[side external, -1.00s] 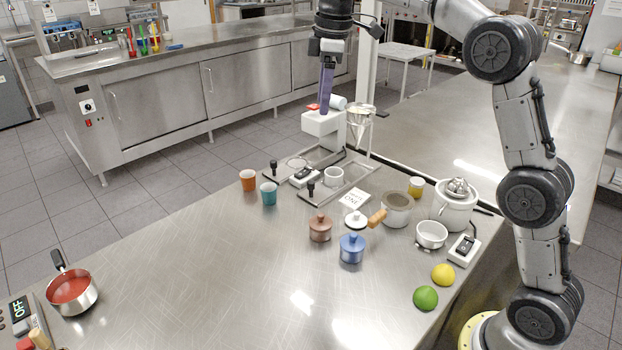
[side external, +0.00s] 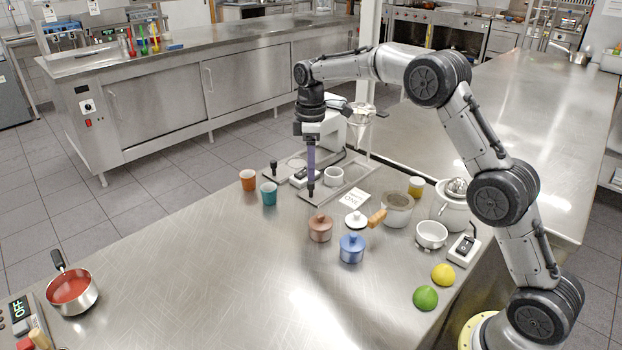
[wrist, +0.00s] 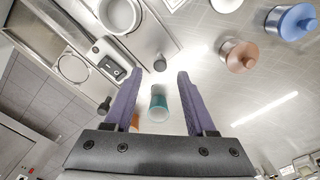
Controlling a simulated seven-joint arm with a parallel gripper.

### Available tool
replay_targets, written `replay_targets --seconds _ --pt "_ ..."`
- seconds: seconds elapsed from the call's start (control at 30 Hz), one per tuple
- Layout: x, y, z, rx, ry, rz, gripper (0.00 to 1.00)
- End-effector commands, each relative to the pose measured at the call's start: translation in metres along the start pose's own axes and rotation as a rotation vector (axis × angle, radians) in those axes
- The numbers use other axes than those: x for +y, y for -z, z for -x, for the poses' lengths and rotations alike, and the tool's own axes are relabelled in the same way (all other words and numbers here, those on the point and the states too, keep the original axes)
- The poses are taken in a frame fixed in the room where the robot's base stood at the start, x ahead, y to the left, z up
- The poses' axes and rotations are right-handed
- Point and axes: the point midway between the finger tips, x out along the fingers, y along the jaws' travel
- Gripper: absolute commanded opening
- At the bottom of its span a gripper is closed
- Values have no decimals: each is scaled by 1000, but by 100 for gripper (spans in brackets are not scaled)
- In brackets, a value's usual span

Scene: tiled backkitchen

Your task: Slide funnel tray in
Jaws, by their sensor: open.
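A metal tray (side external: 355,178) with a white cup (side external: 333,176) on it lies beside the white machine (side external: 336,127). A dark upright knob (wrist: 160,64) stands at its near end. A second tray (side external: 268,175) with a round ring lies to its left, with its own dark knob (side external: 273,166). I cannot tell which is the funnel tray. A clear funnel (side external: 361,113) hangs on a stand behind. My gripper (side external: 311,184) points down with purple fingers just over the first tray's knob. In the wrist view the fingers are open, with that knob between their tips, not gripped.
A teal cup (side external: 269,193) and an orange cup (side external: 248,180) stand left of the trays. A white switch box (side external: 300,178) sits between the trays. Brown (side external: 320,228) and blue (side external: 351,248) lidded pots stand in front.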

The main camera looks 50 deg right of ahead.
Motion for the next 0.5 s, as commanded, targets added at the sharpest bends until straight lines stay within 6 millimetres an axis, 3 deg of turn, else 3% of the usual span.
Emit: replay_targets --seconds 0.2,0.5 --pt "0 0 -32 -2 2 0 56" --pt "0 0 -44 0 0 0 56"
